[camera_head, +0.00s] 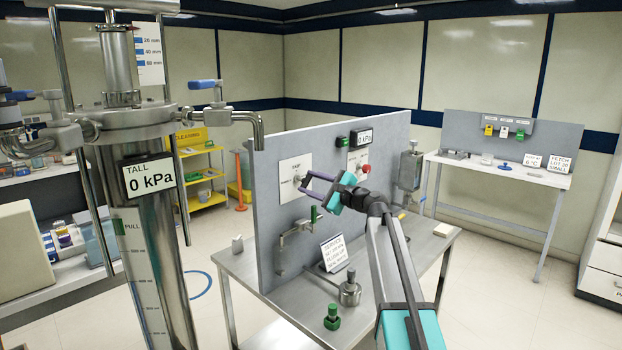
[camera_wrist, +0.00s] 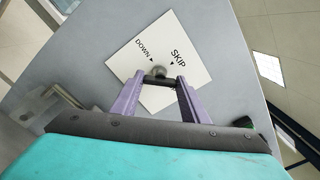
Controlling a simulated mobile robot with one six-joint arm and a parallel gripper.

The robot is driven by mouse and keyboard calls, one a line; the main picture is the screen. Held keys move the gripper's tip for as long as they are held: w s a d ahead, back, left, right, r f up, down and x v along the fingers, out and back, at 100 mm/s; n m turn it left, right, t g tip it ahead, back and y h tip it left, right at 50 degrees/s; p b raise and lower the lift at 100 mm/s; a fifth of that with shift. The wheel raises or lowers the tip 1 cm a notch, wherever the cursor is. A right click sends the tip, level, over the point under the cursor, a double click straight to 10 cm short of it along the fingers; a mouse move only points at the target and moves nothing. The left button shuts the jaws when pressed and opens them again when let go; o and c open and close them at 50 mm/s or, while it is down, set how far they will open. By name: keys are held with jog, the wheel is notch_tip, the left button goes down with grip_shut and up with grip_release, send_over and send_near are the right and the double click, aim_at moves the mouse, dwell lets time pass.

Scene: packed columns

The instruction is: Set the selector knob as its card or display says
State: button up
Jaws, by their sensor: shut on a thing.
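The selector knob (camera_wrist: 159,71) is a small round metal knob at the middle of a white plate (camera_wrist: 190,50) on the grey upright panel. The plate reads DOWN and SKIP, each with a small black mark. A dark bar of the knob lies between the purple fingers of my gripper (camera_wrist: 160,82), which are shut on it. In the head view my gripper (camera_head: 305,187) reaches left to the plate (camera_head: 292,168). Which mark the knob points to I cannot tell. A white card (camera_head: 334,253) with black text stands on the bench below; its text is too small to read surely.
The grey panel (camera_head: 265,200) stands upright on a metal bench (camera_head: 235,262). A tall steel column (camera_head: 155,260) stands at left.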

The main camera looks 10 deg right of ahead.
jog(key=m+p, duration=0.5)
jog(key=m, duration=0.1)
jog(key=shift+r, duration=0.2)
jog(key=shift+f+m+p, duration=0.15)
jog(key=shift+m+p, duration=1.1)
jog(key=shift+m, duration=0.35)
jog(key=shift+f, duration=0.1)
jog(key=o, duration=1.1)
jog(key=shift+c, duration=0.2)
jog(key=b+v, duration=0.4)
jog(key=v, duration=1)
jog(key=shift+b, duration=0.35)
jog(key=shift+a, duration=0.1)
